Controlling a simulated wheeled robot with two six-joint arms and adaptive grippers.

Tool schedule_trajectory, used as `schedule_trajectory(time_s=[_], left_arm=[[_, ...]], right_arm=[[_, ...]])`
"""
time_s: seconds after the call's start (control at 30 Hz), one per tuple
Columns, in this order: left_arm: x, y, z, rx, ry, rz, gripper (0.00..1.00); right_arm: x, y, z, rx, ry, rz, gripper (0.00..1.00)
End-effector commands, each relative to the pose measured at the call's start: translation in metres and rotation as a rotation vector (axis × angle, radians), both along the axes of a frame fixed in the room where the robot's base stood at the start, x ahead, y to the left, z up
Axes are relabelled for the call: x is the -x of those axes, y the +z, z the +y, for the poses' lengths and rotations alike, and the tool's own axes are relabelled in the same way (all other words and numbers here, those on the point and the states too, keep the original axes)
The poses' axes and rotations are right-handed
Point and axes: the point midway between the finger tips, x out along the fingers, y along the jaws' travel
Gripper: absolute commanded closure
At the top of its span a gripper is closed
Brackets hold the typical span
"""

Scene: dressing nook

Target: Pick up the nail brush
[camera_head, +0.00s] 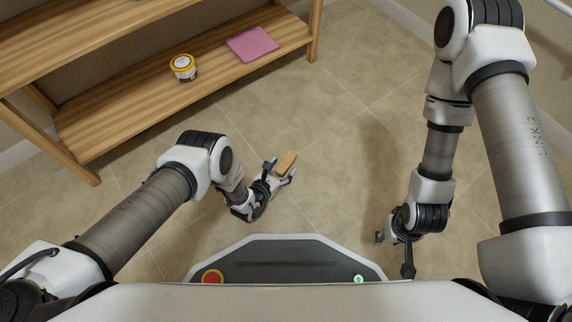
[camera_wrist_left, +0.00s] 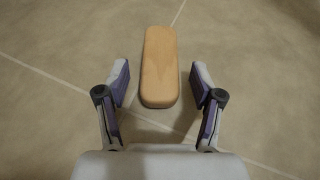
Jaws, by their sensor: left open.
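The nail brush is a tan, wooden-looking block with rounded ends. In the head view the nail brush (camera_head: 287,162) is on the tiled floor, at the tips of my left gripper (camera_head: 281,173). In the left wrist view the nail brush (camera_wrist_left: 160,66) lies lengthwise, its near end between the fingers of my left gripper (camera_wrist_left: 159,82). The fingers are open, with a gap on each side of the brush. Its underside is hidden. My right gripper (camera_head: 394,257) hangs low at the right of the head view, away from the brush; its jaw opening is unclear.
A wooden shelf unit (camera_head: 110,125) stands at the upper left. Its lower board holds a tub with a yellow lid (camera_head: 183,68) and a folded pink cloth (camera_head: 252,44). The tiled floor (camera_head: 335,130) around the brush is clear.

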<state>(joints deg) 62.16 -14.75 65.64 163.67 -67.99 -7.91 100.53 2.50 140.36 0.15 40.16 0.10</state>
Motion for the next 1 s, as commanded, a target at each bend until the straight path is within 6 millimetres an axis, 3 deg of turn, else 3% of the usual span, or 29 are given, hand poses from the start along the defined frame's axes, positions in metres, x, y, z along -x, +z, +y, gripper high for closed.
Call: schedule_trajectory(time_s=[0.03, 0.2, 0.63, 0.97, 1.0], left_arm=[[0.000, 0.001, 0.000, 0.000, 0.000, 0.000, 0.40], [0.000, 0.001, 0.000, -0.001, 0.000, 0.001, 0.98], [0.000, 0.006, 0.001, -0.001, 0.000, 0.001, 0.98], [0.000, 0.047, 0.000, 0.000, 0.000, 0.000, 0.98], [0.008, 0.042, 0.010, -0.002, 0.004, 0.005, 0.98]], right_arm=[[0.000, 0.001, 0.000, 0.000, 0.000, 0.000, 0.60], [0.000, 0.001, 0.000, 0.000, 0.000, 0.000, 0.60], [0.001, 0.006, 0.000, 0.000, 0.001, 0.002, 0.60], [0.002, 0.045, 0.001, -0.001, 0.008, 0.006, 0.60], [0.002, 0.047, 0.001, -0.001, 0.008, 0.006, 0.60]])
